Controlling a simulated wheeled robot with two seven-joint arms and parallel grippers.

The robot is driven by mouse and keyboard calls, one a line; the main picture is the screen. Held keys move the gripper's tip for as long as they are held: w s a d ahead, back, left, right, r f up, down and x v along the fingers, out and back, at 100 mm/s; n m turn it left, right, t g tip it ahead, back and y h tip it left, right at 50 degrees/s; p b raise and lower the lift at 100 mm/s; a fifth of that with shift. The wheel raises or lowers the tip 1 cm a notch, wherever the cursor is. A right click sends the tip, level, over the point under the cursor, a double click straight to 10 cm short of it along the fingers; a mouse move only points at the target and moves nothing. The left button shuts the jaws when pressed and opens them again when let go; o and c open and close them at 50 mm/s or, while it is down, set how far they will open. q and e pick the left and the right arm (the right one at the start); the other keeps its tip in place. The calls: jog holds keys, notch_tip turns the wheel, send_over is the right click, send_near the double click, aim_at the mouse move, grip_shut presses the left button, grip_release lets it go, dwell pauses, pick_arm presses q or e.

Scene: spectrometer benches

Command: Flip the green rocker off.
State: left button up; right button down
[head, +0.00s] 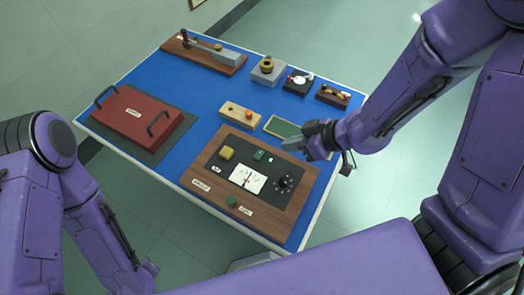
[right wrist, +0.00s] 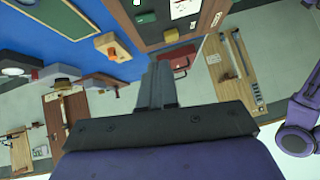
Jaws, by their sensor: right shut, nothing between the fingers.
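The green rocker (head: 259,155) sits on the dark face of a wood-framed instrument panel (head: 205,176) on the blue table. It is small, and which way it is tipped cannot be told. My right gripper (head: 296,144) is shut and empty, right of the rocker and apart from it, over the panel's upper right corner and the green board. In the right wrist view my fingers (right wrist: 163,82) are closed together, and the green rocker (right wrist: 145,18) shows beyond them near the top. My left arm enters at the lower left; its fingers are not seen.
The panel also bears a yellow button (head: 227,154), a white meter (head: 247,178), a black knob (head: 285,183) and a round green button (head: 231,200). A wooden block with an orange knob (head: 238,114) and a green board (head: 282,128) lie behind. A red case (head: 139,113) is left.

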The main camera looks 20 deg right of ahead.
send_near(255, 158)
jog(key=shift+w+a+r+b, duration=0.15)
jog(key=shift+w+a+r, duration=0.1)
jog(key=shift+w+r, duration=0.25)
jog(key=shift+w+a+r+b, duration=0.2)
jog(key=shift+w+r, duration=0.1)
jog(key=shift+w, duration=0.3)
jog(key=shift+w+a+f, duration=0.2)
jog(key=shift+a+f, duration=0.3)
jog(key=shift+a, duration=0.05)
jog(key=shift+w+a+f, duration=0.2)
jog(key=shift+a+f, duration=0.3)
jog(key=shift+a, duration=0.05)
jog(key=f, duration=0.3)
jog(key=shift+s+f+p, duration=0.15)
jog(key=shift+s+p, duration=0.1)
jog(key=shift+p, duration=0.15)
jog(key=shift+w+f, duration=0.15)
jog(key=shift+f, duration=0.1)
pick_arm(q)
jog(key=shift+d+r, duration=0.1)
jog(key=shift+s, duration=0.1)
